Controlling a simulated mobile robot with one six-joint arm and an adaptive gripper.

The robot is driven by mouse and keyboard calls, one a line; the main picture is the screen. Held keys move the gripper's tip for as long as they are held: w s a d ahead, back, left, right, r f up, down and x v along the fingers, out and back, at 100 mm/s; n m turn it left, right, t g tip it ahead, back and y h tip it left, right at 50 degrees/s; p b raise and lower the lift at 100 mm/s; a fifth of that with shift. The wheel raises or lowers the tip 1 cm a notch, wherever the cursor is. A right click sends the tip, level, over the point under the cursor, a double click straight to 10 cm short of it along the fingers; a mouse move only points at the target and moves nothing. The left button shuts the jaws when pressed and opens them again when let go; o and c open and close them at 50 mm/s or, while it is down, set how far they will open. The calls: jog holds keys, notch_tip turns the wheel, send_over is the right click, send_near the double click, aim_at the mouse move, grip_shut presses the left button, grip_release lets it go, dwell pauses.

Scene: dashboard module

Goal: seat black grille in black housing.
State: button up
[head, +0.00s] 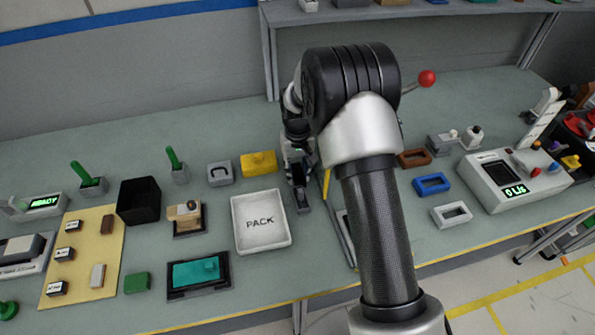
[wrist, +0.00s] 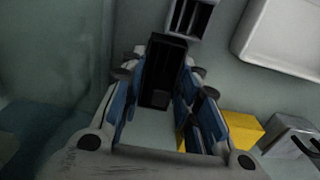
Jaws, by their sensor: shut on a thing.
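My gripper (wrist: 160,72) is shut on a black block-like piece, which I take to be the black grille (wrist: 158,82). It sits between the blue-padded fingers, above the table. A grey-edged piece with dark slots (wrist: 188,16) lies just beyond the fingertips in the wrist view, cut by the top edge. It may be the housing, but I cannot tell. In the head view my gripper (head: 298,165) is over the table between the yellow block and my arm, small and partly hidden. A dark narrow piece (head: 304,201) shows just below it. Whether anything touches is unclear.
A white PACK tray (head: 261,221) and yellow block (head: 258,163) are left of the gripper. A grey handled block (head: 220,173) is further left. My arm hides the table's middle.

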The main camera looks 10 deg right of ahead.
jog(key=shift+f, duration=0.2)
jog(key=o, duration=1)
jog(key=shift+c, duration=0.2)
